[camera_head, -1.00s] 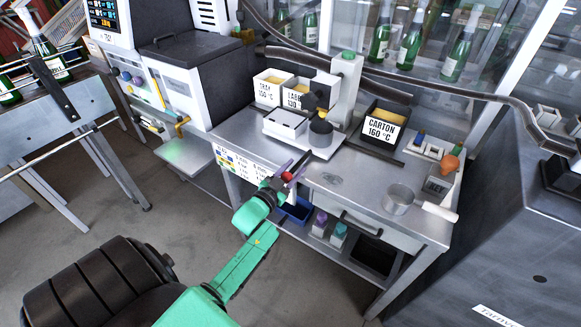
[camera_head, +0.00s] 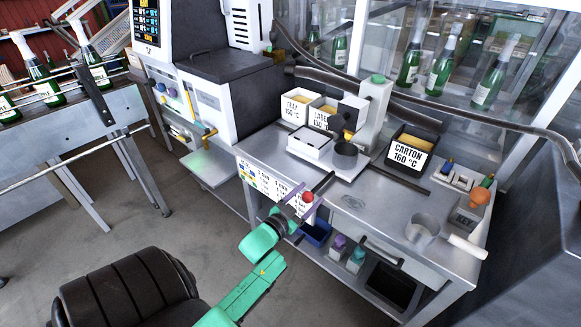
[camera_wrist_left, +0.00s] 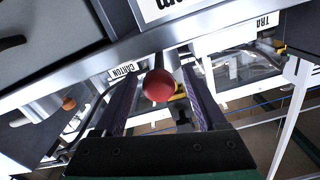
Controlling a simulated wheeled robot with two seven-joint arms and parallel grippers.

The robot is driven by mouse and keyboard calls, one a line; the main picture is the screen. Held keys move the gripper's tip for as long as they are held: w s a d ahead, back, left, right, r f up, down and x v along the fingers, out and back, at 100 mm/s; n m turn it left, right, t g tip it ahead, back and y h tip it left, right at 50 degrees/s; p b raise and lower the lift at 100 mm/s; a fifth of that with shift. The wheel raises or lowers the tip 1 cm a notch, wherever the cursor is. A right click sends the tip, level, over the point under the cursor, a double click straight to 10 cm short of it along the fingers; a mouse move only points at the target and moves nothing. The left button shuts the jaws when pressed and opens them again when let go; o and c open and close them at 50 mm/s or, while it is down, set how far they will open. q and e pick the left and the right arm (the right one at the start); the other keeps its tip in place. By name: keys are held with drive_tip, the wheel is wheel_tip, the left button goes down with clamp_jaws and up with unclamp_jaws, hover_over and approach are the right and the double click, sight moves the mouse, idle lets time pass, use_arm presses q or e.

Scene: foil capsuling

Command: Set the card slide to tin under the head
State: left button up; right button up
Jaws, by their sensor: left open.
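A red ball knob (camera_head: 307,197) on a dark rod shows at the worktable's front edge, beside a printed card (camera_head: 265,185) with coloured marks. My left gripper (camera_head: 301,201) is at this knob. In the left wrist view the red knob (camera_wrist_left: 159,86) lies between the two purple-padded fingers of my left gripper (camera_wrist_left: 160,76), with a gap at each side. The fingers are open. The head stand (camera_head: 375,107), a pale column with a green cap, rises from a white base on the worktable. The card's small print is not legible. My right gripper is out of view.
A blue bin (camera_head: 318,233) and small bottles are below. Open floor lies left of the table.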

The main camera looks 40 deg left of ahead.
use_arm(q)
drive_tip(key=s, duration=1.1)
drive_tip(key=shift+d+b, duration=0.15)
drive_tip(key=shift+b, duration=0.3)
drive_tip(key=shift+f, duration=0.1)
drive_tip(key=s+d+f+g, duration=0.1)
drive_tip(key=s+f+g, duration=0.2)
drive_tip(key=f, duration=0.7)
drive_tip(key=s+d+f+n+g, duration=0.1)
drive_tip(key=s+d+f+g, duration=0.15)
drive_tip(key=f, duration=0.65)
drive_tip(key=s+d+f+g, duration=0.1)
drive_tip(key=s+f+g, duration=0.15)
drive_tip(key=f, duration=0.75)
drive_tip(key=s+d+f+g, duration=0.1)
drive_tip(key=s+f+g, duration=0.3)
drive_tip(key=s+f, duration=0.3)
drive_tip(key=s+d+f+g, duration=0.1)
drive_tip(key=s+f+g, duration=0.4)
drive_tip(key=s, duration=0.8)
wheel_tip(320, 180, down, 2)
drive_tip(key=shift+d+f+m, duration=0.15)
drive_tip(key=shift+f+m, duration=0.05)
drive_tip(key=shift+m, duration=0.1)
drive_tip(key=shift+w, duration=0.1)
